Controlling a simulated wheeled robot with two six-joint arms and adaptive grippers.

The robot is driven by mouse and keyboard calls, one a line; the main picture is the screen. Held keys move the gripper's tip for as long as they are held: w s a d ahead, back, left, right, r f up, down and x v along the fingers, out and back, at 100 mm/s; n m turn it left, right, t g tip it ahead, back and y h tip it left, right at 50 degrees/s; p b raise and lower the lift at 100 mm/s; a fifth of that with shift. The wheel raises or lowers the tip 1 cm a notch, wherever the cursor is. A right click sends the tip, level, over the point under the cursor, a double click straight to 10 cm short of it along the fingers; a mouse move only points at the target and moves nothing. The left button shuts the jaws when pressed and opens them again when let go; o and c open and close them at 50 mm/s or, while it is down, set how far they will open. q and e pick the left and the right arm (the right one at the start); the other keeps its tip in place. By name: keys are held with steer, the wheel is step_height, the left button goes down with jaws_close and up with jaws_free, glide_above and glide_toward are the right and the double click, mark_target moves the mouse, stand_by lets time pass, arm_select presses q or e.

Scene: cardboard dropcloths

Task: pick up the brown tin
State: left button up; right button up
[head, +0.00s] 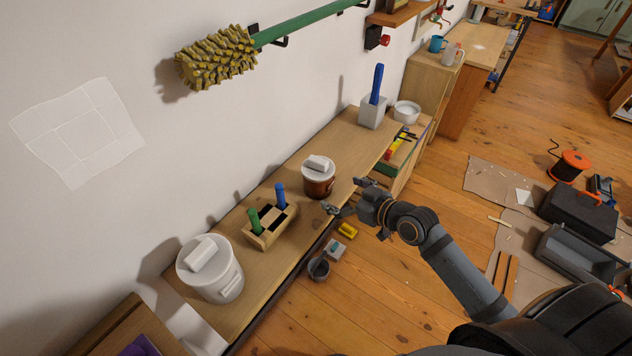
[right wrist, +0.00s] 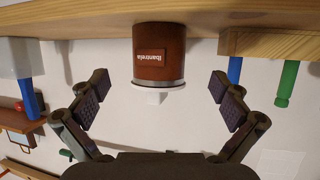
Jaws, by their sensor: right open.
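The brown tin (head: 318,180) stands upright on the wooden bench (head: 330,150) against the wall, with a white block on its pale lid. My right gripper (head: 346,196) is just in front of it on the room side, with the fingers pointing at it. In the right wrist view, upside down, the brown tin (right wrist: 160,55) shows its label between the spread fingers of my right gripper (right wrist: 160,95). The gripper is open and empty, apart from the tin. My left gripper is not in view.
A wooden holder (head: 268,228) with green and blue handles and a white bucket (head: 212,268) stand left of the tin. A grey block with a blue handle (head: 375,105) stands to its right. Small items lie on the floor below the bench.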

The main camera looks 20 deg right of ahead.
mark_target(328, 187)
steer(key=x, duration=0.4)
steer(key=shift+w, duration=0.1)
steer(key=shift+w+a+f, duration=0.15)
steer(key=shift+w, duration=0.05)
steer(key=shift+w+f, duration=0.1)
steer(key=shift+w, duration=0.05)
steer(key=x, duration=0.5)
steer(key=shift+f, duration=0.1)
steer(key=shift+c, duration=0.7)
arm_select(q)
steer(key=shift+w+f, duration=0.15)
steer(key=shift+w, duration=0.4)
arm_select(e)
steer(key=c, duration=1.4)
